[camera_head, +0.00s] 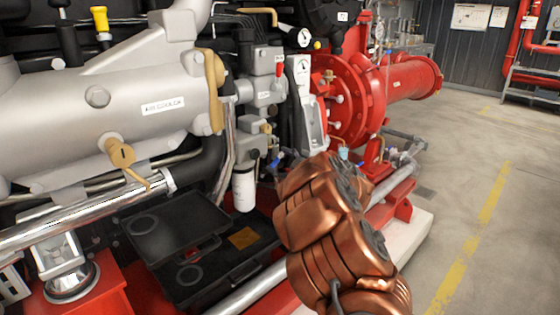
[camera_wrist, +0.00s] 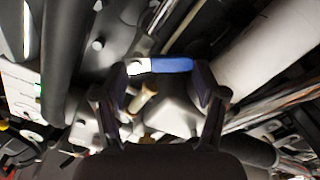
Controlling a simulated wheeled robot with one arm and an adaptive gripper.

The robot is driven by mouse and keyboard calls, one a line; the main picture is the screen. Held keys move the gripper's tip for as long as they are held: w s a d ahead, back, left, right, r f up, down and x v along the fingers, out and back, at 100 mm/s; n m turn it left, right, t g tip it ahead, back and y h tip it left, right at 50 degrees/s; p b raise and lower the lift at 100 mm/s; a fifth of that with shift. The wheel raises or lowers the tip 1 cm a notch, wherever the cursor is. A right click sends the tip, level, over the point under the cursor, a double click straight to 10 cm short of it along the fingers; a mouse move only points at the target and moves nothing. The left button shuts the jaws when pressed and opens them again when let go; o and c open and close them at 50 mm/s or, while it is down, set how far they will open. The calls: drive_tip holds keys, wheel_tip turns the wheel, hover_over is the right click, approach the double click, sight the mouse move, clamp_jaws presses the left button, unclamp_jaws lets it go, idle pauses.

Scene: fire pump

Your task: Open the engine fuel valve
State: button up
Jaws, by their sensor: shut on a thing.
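A lever with a blue grip (camera_wrist: 172,65) and a pale metal end lies crosswise between my fingertips in the wrist view. I take it for the fuel valve handle, but no label is readable on it. My gripper (camera_wrist: 160,72) has one finger at each end of the lever, shut on it. In the head view, a small blue handle (camera_head: 276,159) shows beside my copper-coloured arm, low on the engine; I cannot tell for certain that it is the same lever. My fingers are hidden behind the arm there. The valve body is not clear.
A white filter cylinder (camera_head: 244,190) hangs just left of my arm. An open black case (camera_head: 165,245) lies below it. The grey engine cooler (camera_head: 120,85) fills the left, and the red pump (camera_head: 360,100) stands behind. Floor is free at right.

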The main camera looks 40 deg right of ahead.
drive_tip(key=n, duration=0.1)
drive_tip(key=f+n, duration=0.1)
drive_tip(key=n, duration=0.1)
drive_tip(key=shift+b, duration=0.4)
drive_tip(key=shift+w+d+f+n+b, duration=0.2)
drive_tip(key=shift+n+b, duration=0.4)
drive_tip(key=shift+n, duration=0.75)
drive_tip(key=shift+s+d+f+n+b, duration=0.1)
drive_tip(key=shift+d+n+b, duration=0.15)
drive_tip(key=shift+n+b, duration=0.75)
drive_tip(key=shift+w+d+f+n+b, duration=0.1)
drive_tip(key=shift+d+n+b, duration=0.15)
drive_tip(key=shift+n, duration=1.4)
drive_tip(key=o, duration=1.1)
drive_tip(key=shift+o, duration=0.2)
drive_tip(key=shift+s+d, duration=0.1)
drive_tip(key=shift+s, duration=0.05)
drive_tip(key=s+d, duration=0.1)
drive_tip(key=s, duration=1)
drive_tip(key=shift+s+d, duration=0.3)
drive_tip(key=shift+s, duration=0.05)
